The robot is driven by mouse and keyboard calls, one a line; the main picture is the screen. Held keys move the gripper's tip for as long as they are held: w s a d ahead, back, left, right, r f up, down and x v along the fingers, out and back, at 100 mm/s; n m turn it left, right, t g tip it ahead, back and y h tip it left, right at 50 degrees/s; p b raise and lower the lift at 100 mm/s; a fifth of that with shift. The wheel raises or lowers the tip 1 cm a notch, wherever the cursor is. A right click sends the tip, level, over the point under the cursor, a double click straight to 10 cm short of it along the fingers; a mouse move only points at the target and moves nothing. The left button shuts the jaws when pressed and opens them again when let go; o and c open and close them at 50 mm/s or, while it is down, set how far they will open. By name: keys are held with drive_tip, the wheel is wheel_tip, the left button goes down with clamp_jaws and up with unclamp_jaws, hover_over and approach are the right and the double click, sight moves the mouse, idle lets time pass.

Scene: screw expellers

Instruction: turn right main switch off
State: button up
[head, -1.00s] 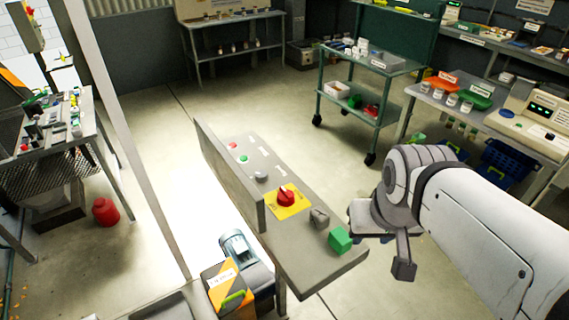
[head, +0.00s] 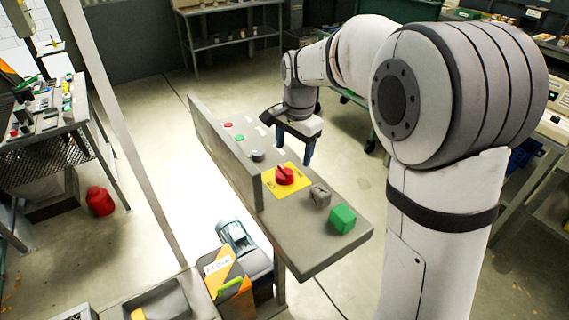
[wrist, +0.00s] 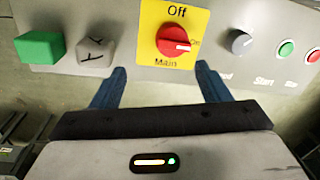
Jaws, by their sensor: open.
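The main switch is a red rotary knob (head: 285,174) on a yellow plate (head: 296,188) on the grey control panel (head: 335,255). In the wrist view the red knob (wrist: 173,40) has a white mark pointing right, toward "On"; "Off" is printed above it and "Main" below. My gripper (head: 294,156) is open and empty above the panel's far edge, behind the knob in the head view. In the wrist view my gripper's two blue fingers (wrist: 160,75) stand either side of the yellow plate's lower edge, apart from the knob.
A green cube (head: 342,219) and a grey marked cube (head: 319,195) lie beside the plate. A grey knob (wrist: 241,42), a green button (wrist: 286,49) and a red button (wrist: 313,55) sit on the other side. An upright board (head: 225,150) edges the panel.

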sight(285, 169)
drive_tip(key=shift+w+a+f+m, duration=0.4)
drive_tip(key=shift+w+a+f, duration=0.35)
drive_tip(key=shift+f, duration=0.1)
drive_tip(key=f, duration=0.7)
drive_tip(key=shift+w+a+f, duration=0.25)
drive_tip(key=shift+f, duration=0.1)
drive_tip(key=c, duration=0.9)
